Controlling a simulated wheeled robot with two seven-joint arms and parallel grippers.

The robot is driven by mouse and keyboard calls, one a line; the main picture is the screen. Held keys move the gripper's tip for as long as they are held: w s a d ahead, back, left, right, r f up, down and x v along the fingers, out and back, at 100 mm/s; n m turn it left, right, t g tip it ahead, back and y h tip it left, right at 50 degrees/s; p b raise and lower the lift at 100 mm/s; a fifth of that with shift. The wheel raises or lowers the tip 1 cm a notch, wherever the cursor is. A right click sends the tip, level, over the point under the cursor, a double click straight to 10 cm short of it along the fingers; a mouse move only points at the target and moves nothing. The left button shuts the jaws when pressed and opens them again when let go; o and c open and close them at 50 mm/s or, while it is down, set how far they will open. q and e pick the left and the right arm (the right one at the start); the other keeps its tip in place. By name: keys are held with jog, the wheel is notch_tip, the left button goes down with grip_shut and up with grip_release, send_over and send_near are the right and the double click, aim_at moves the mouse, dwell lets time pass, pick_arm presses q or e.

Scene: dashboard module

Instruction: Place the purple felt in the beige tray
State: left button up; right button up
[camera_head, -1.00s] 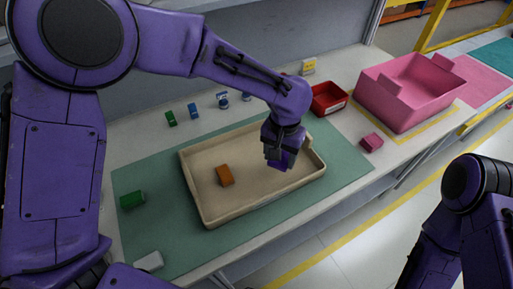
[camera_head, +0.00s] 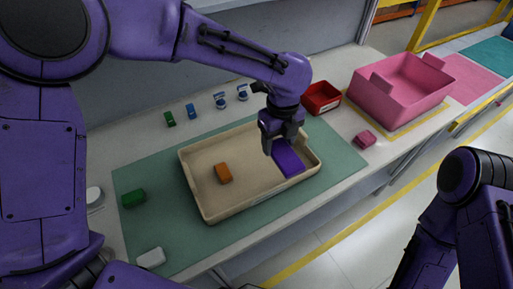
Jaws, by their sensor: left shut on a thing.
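The beige tray (camera_head: 204,205) lies on a green mat in the middle of the bench. The purple felt (camera_head: 288,158) is a flat purple block over the right part of the tray, within its rim in the picture. My left gripper (camera_head: 272,146) reaches in from the left above the tray and is shut on the upper end of the felt. I cannot tell whether the felt touches the tray floor. An orange block (camera_head: 223,173) lies in the tray to the left of the felt. My right arm shows at the lower right, but its gripper is out of view.
A green block (camera_head: 133,198) and a white block (camera_head: 151,258) lie left of the tray. Small green and blue items stand behind it. A red bin (camera_head: 321,98), a pink block (camera_head: 366,138) and a large pink bin (camera_head: 398,98) are on the right.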

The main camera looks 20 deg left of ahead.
pick_arm(q)
jog(key=w+a+f+p, duration=0.1)
jog(key=w+a, duration=0.1)
jog(key=a, duration=0.1)
jog(key=p, duration=0.1)
send_over(261, 150)
notch_tip(261, 150, down, 6)
jog(key=shift+d+f, duration=0.1)
jog(key=shift+w+a+f, duration=0.15)
jog(key=shift+a+f, duration=0.05)
jog(key=shift+f, duration=0.15)
jog(key=shift+s+f+p, duration=0.2)
jog(key=shift+f+p, duration=0.25)
jog(key=shift+f, duration=0.8)
jog(key=shift+w+f, duration=0.2)
jog(key=shift+f, duration=0.1)
pick_arm(e)
jog(key=r, duration=0.3)
jog(key=shift+s+r, duration=0.25)
pick_arm(q)
jog(key=shift+s, duration=0.1)
jog(key=o, duration=1)
jog(key=shift+f, duration=0.1)
